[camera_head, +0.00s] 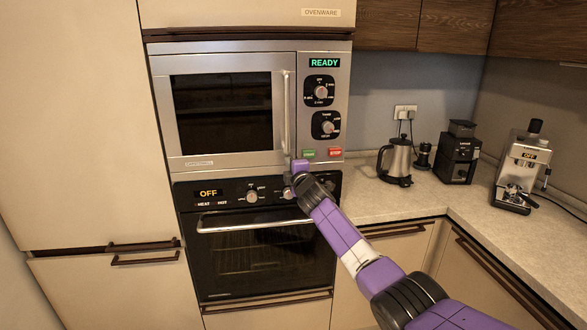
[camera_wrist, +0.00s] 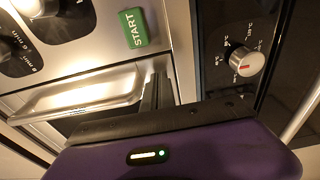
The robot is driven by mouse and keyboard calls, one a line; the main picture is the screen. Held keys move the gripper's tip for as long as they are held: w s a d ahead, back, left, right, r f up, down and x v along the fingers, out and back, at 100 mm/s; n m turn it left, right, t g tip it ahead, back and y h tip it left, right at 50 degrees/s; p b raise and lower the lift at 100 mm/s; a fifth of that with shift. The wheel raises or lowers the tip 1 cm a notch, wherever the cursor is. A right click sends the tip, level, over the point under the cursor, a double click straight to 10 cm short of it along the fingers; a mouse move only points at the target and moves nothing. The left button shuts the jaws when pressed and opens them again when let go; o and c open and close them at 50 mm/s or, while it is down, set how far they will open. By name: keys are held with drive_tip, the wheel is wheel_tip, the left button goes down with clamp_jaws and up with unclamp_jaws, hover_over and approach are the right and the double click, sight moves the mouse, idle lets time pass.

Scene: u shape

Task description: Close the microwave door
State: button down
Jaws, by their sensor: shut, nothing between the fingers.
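The microwave (camera_head: 327,75) is built into the tall cabinet, above the oven. Its silver door (camera_head: 230,163) with a dark window looks flush with the front in the head view; a small gap cannot be ruled out. The upright bar handle (camera_head: 286,110) is on the door's right side. My gripper (camera_head: 299,168) is at the door's lower right corner, just below the handle. In the wrist view its dark fingers (camera_wrist: 157,92) are together and empty, close to the silver handle (camera_wrist: 80,97). Whether they touch the door cannot be told.
The oven (camera_head: 260,255) with its knobs and bar handle (camera_head: 255,226) lies just below my gripper. The green START button (camera_wrist: 132,28) is close by. A kettle (camera_head: 397,160), a grinder (camera_head: 458,155) and a coffee machine (camera_head: 520,170) stand on the right counter.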

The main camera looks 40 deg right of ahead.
drive_tip(key=a+p+v, duration=0.1)
drive_tip(key=v, duration=0.5)
drive_tip(key=shift+f, duration=0.45)
drive_tip(key=shift+a, duration=0.15)
